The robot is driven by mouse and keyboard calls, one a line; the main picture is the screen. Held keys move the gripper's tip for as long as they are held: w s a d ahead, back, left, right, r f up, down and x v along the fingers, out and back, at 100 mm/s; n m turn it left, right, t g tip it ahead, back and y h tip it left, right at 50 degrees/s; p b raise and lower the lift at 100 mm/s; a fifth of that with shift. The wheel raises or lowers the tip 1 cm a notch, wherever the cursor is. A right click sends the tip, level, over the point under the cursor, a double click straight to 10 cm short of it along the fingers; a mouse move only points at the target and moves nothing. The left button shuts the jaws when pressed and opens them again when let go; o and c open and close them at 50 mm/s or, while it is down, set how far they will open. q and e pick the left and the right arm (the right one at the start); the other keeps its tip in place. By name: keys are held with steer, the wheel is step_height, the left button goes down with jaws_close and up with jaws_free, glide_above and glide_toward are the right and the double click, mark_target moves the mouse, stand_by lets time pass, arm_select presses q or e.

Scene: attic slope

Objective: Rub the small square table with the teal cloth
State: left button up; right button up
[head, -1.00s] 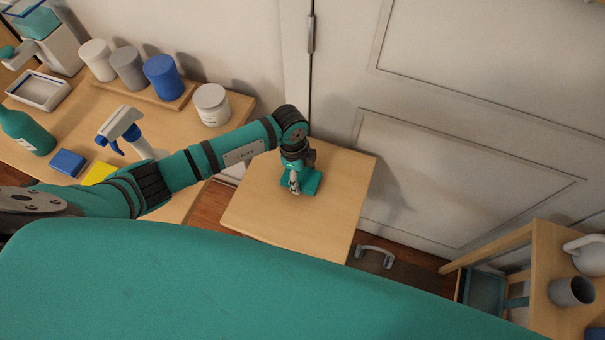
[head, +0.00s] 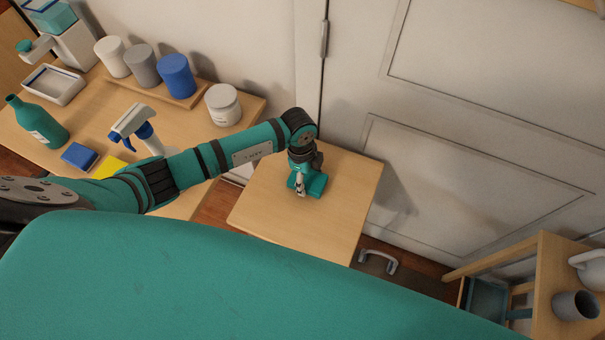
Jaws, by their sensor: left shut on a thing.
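The small square table (head: 330,225) has a light wooden top and stands in the middle of the head view, by the white door. The teal cloth (head: 316,186) is under my left gripper (head: 301,187), over the middle-back part of the tabletop. My left gripper points down and is shut on the cloth. The cloth looks to be at the table surface, but contact cannot be told for certain. The gripper and wrist hide part of the cloth. My right gripper is not in view.
A longer table (head: 85,125) at the left holds a teal bottle (head: 40,122), a spray bottle (head: 135,127), a blue sponge (head: 79,156) and several canisters. A wooden shelf unit (head: 548,285) with a grey cup (head: 576,305) stands at right. Most of the square tabletop is bare.

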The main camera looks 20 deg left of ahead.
mark_target(319, 183)
arm_select(q)
steer(key=shift+s+d, duration=0.1)
steer(key=shift+d, duration=0.25)
steer(key=shift+d, duration=0.9)
steer(key=shift+d, duration=0.1)
steer(key=shift+d, duration=0.9)
steer(key=shift+a+p, duration=0.45)
steer(key=shift+a, duration=0.15)
steer(key=shift+a, duration=0.55)
